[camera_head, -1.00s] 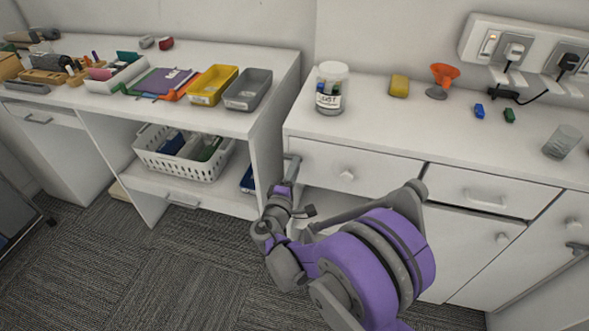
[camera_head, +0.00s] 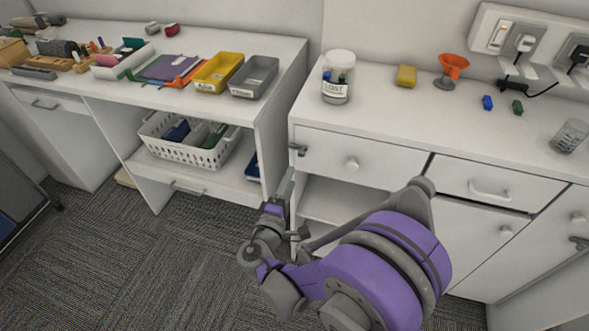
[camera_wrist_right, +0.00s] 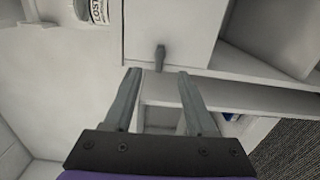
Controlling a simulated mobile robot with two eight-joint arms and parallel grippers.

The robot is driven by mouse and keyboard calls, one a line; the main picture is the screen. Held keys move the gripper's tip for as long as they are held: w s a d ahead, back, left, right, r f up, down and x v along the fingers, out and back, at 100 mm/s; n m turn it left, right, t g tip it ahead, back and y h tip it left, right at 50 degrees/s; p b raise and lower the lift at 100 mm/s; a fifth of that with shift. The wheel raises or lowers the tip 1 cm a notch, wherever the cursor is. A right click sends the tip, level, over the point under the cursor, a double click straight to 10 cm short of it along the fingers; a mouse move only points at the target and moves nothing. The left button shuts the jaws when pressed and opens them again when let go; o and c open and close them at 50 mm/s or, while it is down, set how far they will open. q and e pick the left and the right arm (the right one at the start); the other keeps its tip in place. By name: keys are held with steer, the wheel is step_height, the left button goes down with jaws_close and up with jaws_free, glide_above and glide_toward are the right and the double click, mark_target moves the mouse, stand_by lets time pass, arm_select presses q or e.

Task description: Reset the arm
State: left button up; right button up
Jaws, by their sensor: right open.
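My right arm, purple and grey, reaches up from the bottom of the head view. Its gripper (camera_head: 290,183) is in front of the open shelf gap under the left drawer. In the right wrist view the gripper (camera_wrist_right: 154,75) is open, with two grey fingers spread and nothing held between them. A small grey latch (camera_head: 298,149) sits at the left end of the drawer front, just above the fingertips. It also shows in the right wrist view (camera_wrist_right: 160,56), beyond the gap between the fingers. My left gripper is not in view.
The white counter (camera_head: 400,108) bears a labelled jar (camera_head: 338,90), a yellow block (camera_head: 406,75), an orange funnel (camera_head: 453,66) and a glass (camera_head: 569,137). The left desk holds a yellow bin (camera_head: 218,73) and a grey bin (camera_head: 254,77). A white basket (camera_head: 205,157) stands below. Carpet lies clear at lower left.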

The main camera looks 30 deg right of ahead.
steer(key=shift+s+a, duration=0.45)
steer(key=shift+a, duration=0.05)
steer(key=s+d+f+m+g+y, duration=0.1)
steer(key=s+f+m+g+y, duration=0.45)
steer(key=s, duration=0.55)
steer(key=s+a+f+m+g+y, duration=0.1)
steer(key=s+a+m+y, duration=0.2)
steer(key=s+a+y, duration=0.6)
arm_select(q)
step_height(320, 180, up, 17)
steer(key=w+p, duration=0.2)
steer(key=p, duration=1.3)
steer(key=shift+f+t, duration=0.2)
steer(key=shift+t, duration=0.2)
arm_select(e)
step_height(320, 180, up, 16)
steer(key=w, duration=0.1)
steer(key=shift+w+a+r+h, duration=0.15)
steer(key=shift+w+a+h, duration=0.2)
steer(key=shift+w+a, duration=0.1)
